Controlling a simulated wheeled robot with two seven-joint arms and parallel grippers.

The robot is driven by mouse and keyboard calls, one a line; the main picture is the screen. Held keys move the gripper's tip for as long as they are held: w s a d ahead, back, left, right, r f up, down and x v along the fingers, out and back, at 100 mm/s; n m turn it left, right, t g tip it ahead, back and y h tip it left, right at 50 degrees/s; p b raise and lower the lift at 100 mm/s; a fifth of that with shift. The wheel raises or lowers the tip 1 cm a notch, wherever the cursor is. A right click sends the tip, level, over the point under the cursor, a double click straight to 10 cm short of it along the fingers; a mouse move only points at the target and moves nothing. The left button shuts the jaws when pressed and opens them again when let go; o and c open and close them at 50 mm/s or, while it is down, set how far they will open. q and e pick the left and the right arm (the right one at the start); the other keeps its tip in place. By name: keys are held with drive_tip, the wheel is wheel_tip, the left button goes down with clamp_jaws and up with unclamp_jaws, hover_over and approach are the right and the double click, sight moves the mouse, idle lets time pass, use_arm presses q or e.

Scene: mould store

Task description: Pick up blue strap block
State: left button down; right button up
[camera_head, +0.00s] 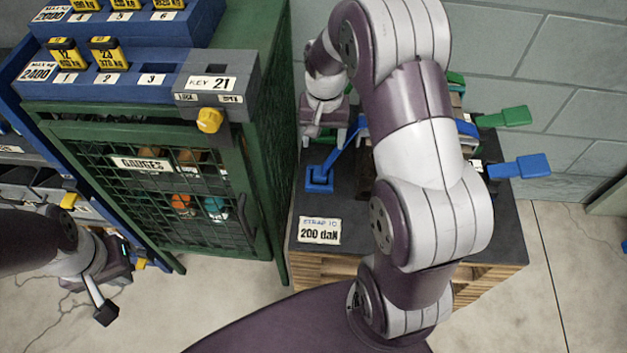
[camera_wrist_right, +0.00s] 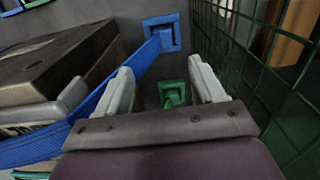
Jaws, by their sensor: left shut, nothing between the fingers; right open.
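The blue strap block (camera_head: 319,179) is a small square piece on the dark top of the pallet stand, left of my right arm. A blue strap (camera_head: 345,148) rises from it and passes behind my arm. In the right wrist view the blue block (camera_wrist_right: 162,34) lies beyond the fingertips, near the top. My right gripper (camera_wrist_right: 163,78) is open and empty; a green strap block (camera_wrist_right: 173,94) shows between its fingers, contact not clear. In the head view my right gripper (camera_head: 320,130) is above the far part of the stand. My left gripper (camera_head: 106,313) is shut, low at the left.
A green mesh cabinet (camera_head: 150,190) stands close left of the stand; its mesh (camera_wrist_right: 290,80) borders the right wrist view. A dark strapped load (camera_wrist_right: 60,65) lies left of the fingers. Blue (camera_head: 520,167) and green (camera_head: 503,117) handles jut out right.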

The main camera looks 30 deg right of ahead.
drive_tip(key=b, duration=0.2)
hover_over(320, 172)
drive_tip(key=f, duration=0.7)
drive_tip(key=shift+s+d+f, duration=0.1)
drive_tip(key=shift+d+f, duration=0.15)
drive_tip(key=shift+f, duration=0.1)
drive_tip(key=f, duration=0.1)
drive_tip(key=f+b, duration=0.1)
drive_tip(key=f, duration=0.3)
drive_tip(key=shift+a+f, duration=0.2)
drive_tip(key=shift+a, duration=0.05)
drive_tip(key=shift+r, duration=0.1)
drive_tip(key=shift+c, duration=0.9)
drive_tip(key=c, duration=0.9)
